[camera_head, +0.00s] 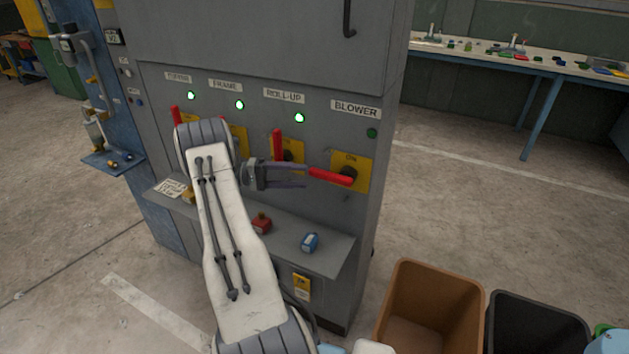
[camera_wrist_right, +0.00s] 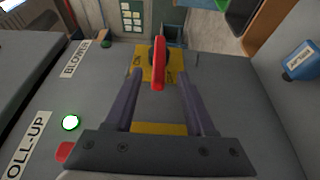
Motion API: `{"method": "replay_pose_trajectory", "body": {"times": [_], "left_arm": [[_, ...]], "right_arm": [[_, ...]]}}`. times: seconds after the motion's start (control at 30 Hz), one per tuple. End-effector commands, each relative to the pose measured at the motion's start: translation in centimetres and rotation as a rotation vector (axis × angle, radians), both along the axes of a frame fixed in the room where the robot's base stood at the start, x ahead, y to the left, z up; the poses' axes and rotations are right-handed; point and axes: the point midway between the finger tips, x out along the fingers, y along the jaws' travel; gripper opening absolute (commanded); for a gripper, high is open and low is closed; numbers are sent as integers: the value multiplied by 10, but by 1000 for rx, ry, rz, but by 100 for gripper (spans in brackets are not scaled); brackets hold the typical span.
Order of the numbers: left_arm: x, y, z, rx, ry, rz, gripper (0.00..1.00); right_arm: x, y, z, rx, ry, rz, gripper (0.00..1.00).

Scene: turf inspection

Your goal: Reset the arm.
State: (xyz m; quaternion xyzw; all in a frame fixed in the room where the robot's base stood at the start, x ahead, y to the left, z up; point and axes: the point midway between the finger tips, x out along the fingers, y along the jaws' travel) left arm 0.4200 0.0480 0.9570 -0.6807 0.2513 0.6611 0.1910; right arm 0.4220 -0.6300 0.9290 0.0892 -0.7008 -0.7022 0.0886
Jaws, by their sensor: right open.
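My right gripper (camera_head: 303,178) is in front of the grey control cabinet (camera_head: 280,55), at the BLOWER switch (camera_head: 350,178). Its fingers point right and are open. In the right wrist view, the red lever (camera_wrist_right: 158,92) of that switch reaches between the two fingers (camera_wrist_right: 161,78), with a gap on each side. The lever lies nearly level, pointing left from its yellow plate. My right arm covers part of the panel, including most of the FRAME switch. My left gripper is not in view.
The ROLL-UP lever (camera_head: 278,145) stands upright. Three lamps glow green; the BLOWER lamp (camera_head: 372,133) looks dark. A shelf below holds a red item (camera_head: 261,223) and a blue item (camera_head: 310,242). A brown bin (camera_head: 435,300) and a black bin (camera_head: 537,325) stand lower right.

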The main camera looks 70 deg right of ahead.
Motion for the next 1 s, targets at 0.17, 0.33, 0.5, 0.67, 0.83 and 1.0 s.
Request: {"method": "replay_pose_trajectory", "body": {"times": [0.17, 0.33, 0.5, 0.67, 0.83, 1.0], "left_arm": [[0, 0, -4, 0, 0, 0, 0], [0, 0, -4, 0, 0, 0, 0], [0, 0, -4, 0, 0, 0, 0], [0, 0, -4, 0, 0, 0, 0], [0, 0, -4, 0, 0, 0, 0], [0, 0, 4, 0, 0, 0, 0]], "right_arm": [[17, 4, -1, 0, 0, -1, 55], [20, 5, 0, 2, 1, -3, 55], [19, 5, 0, 1, 0, -2, 55], [19, 5, 0, 1, 0, -2, 55], [21, 6, 1, 4, -3, 2, 55], [60, 37, 19, 108, -90, 101, 55]]}}
